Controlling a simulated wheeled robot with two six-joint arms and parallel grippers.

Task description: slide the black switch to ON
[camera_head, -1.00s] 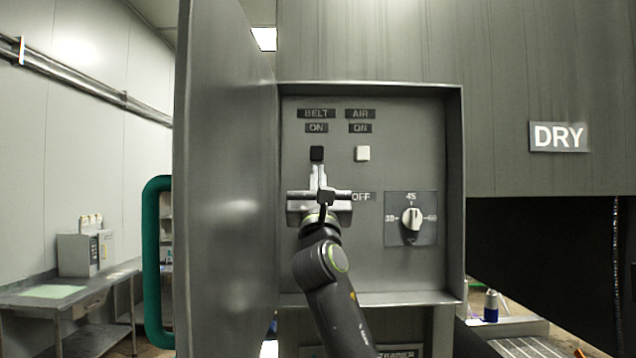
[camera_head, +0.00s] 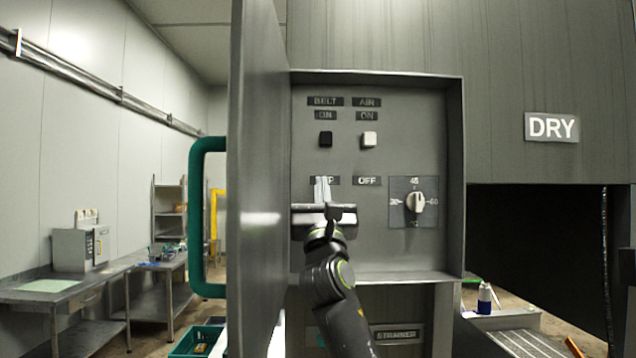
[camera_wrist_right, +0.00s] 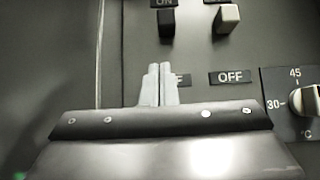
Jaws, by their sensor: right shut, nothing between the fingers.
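The black switch (camera_head: 325,139) is on the control panel under the BELT and ON labels, at the upper end of its travel by the ON label. It also shows in the right wrist view (camera_wrist_right: 167,22). My right gripper (camera_head: 322,188) is shut and empty, below the black switch and apart from it. Its fingertips (camera_wrist_right: 158,84) partly cover the lower label under the black switch. My left gripper is not in view.
A white switch (camera_head: 369,139) sits right of the black one, also by its ON label. A dial (camera_head: 415,203) is at lower right. The panel box has raised rims, and its open door (camera_head: 258,180) stands close on the left.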

